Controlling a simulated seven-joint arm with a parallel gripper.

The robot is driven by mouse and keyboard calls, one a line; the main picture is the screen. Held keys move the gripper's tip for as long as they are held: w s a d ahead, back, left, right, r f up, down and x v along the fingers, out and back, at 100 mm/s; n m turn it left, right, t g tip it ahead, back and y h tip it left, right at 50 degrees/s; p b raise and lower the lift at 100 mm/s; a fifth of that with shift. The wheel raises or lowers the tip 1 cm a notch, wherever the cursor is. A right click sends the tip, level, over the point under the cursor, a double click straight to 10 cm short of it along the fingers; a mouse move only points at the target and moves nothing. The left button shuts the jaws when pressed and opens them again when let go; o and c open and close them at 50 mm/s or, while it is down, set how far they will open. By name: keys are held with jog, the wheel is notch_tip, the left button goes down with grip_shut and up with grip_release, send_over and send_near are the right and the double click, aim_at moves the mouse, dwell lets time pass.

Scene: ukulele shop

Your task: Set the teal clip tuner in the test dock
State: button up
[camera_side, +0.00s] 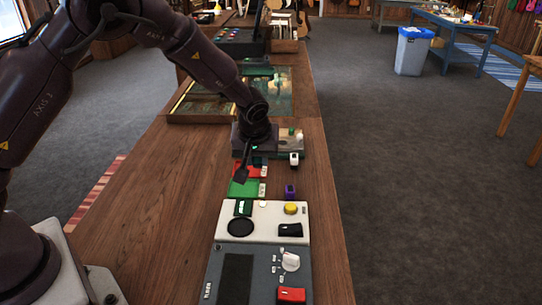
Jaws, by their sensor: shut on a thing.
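My gripper (241,177) hangs over the wooden bench, just above or beside a green card or box. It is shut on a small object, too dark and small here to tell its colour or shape. I cannot clearly make out a teal clip tuner. A white clip-like piece (294,159) and a purple one (290,191) stand on the bench to the right. A device with a white panel (266,233) lies in front, bearing a black disc, a yellow knob and a dark green square. I cannot tell which part is the test dock.
The green card or box (243,189) and a red one (250,171) lie near my gripper. Behind are a dark box (290,140) and a glass-topped case (277,93). A grey panel (262,273) with a white knob and red switch lies in front. The bench's left part is clear.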

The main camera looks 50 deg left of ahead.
send_over(241, 226)
jog(key=s+d, duration=0.1)
notch_tip(241, 226, down, 5)
jog(key=shift+s+f, duration=0.1)
jog(key=shift+f, duration=2.1)
jog(key=shift+f, duration=0.15)
